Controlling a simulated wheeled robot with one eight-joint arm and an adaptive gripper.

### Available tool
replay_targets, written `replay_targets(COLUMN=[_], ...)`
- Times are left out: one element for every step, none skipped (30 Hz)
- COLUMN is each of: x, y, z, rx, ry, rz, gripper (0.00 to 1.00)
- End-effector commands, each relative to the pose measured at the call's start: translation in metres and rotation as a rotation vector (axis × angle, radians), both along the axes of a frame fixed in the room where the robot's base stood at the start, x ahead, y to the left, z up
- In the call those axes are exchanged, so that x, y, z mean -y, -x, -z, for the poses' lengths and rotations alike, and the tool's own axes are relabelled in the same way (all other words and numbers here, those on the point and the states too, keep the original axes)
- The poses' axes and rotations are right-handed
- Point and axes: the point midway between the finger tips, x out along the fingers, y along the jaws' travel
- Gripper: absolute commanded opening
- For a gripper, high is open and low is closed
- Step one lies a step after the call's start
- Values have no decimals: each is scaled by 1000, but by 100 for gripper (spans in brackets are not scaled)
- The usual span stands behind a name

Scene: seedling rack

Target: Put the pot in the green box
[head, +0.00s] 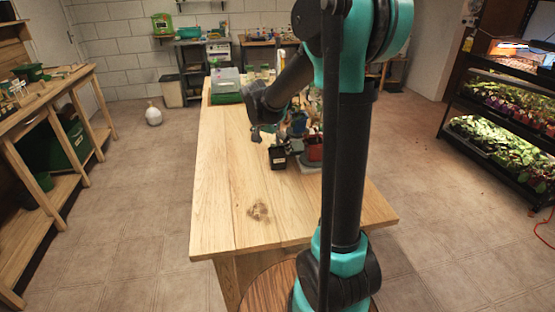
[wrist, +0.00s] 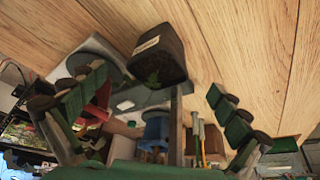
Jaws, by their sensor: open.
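A small black pot (head: 277,157) with a pale label stands on the wooden table, near my gripper (head: 263,132). In the wrist view the dark pot (wrist: 160,50) holds a little green plant and sits ahead, between and just beyond the open fingers of my gripper (wrist: 157,84). The fingers do not appear to touch it. A green box (head: 227,98) with a pale, clear-looking upper part stands at the table's far left end. My arm hides part of the table's right side.
The table's near and left parts are clear. Plant shelves (head: 500,130) stand at the right, a wooden bench (head: 40,90) at the left.

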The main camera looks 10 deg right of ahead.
Motion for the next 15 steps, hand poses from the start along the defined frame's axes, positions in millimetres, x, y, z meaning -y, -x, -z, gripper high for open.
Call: replay_targets(x=[1, 1, 2, 3, 4, 6, 8, 10, 13, 15, 16, 17, 17, 18, 19], y=[-1, -1, -2, -3, -4, -6, -8, -10, -12, -14, -15, -16, -17, -17, -18], z=[2, 3, 5, 7, 10, 14, 18, 21, 26, 30, 34, 38, 41, 43, 46], rx=[0, 0, 0, 0, 0, 0, 0, 0, 1, 0, 0, 0, 0, 0, 0], ry=[0, 0, 0, 0, 0, 0, 0, 0, -1, 0, 0, 0, 0, 0, 0], rz=[0, 0, 0, 0, 0, 0, 0, 1, 2, 2, 1, 0, -1, -1, -1], gripper=[100, 100, 100, 100, 100, 100, 100, 100, 100, 100, 100, 100, 100, 100, 100])
